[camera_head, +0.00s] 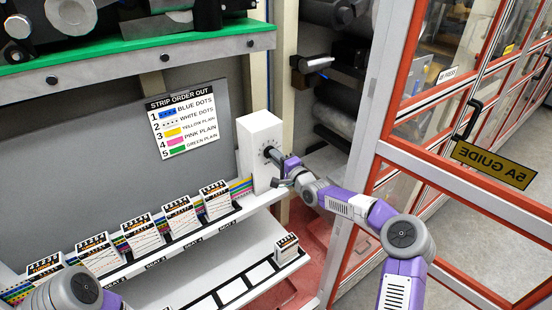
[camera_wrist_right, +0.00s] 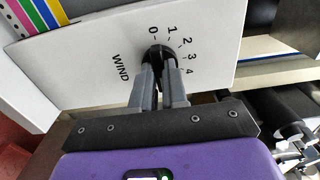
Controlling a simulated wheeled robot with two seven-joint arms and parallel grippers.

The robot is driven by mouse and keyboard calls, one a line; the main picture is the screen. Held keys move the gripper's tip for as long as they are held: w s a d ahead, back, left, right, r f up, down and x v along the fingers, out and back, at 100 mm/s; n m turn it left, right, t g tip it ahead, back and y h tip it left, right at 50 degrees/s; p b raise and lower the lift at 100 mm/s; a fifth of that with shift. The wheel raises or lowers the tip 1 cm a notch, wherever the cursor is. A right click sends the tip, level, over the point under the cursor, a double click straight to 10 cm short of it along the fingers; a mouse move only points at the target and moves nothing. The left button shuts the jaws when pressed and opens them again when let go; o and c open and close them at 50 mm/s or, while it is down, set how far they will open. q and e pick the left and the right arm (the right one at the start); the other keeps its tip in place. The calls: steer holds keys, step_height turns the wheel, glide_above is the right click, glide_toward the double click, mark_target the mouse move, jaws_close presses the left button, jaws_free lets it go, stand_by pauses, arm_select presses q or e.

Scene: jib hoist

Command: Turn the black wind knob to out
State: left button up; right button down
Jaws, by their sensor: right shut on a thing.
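The black wind knob (camera_wrist_right: 157,51) is on the face of a white box (camera_head: 259,140) at the right end of the strip rack. In the right wrist view, the word WIND and the numbers 0 to 4 are printed around it. I can read no mark saying "out", and I cannot tell where the knob points. My right gripper (camera_wrist_right: 160,70) has its two grey fingers shut on the knob from the front. In the head view, the right gripper (camera_head: 277,159) reaches the box from the right and partly hides the knob. My left gripper is out of view; only part of its arm shows at lower left.
A strip order sign (camera_head: 183,119) hangs on the grey panel. Several labelled cards stand in the rack, with coloured strips behind them. A small white block (camera_head: 287,249) sits on the lower shelf. An orange-framed glass door (camera_head: 470,180) stands close on the right.

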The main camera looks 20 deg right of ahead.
stand_by(0.3)
steer(key=c, duration=1.1)
jaws_free()
steer(key=shift+c, duration=0.2)
steer(key=shift+s, duration=0.1)
steer(key=b+v, duration=0.1)
steer(key=v, duration=0.6)
steer(key=shift+s, duration=0.2)
steer(key=shift+d, duration=0.1)
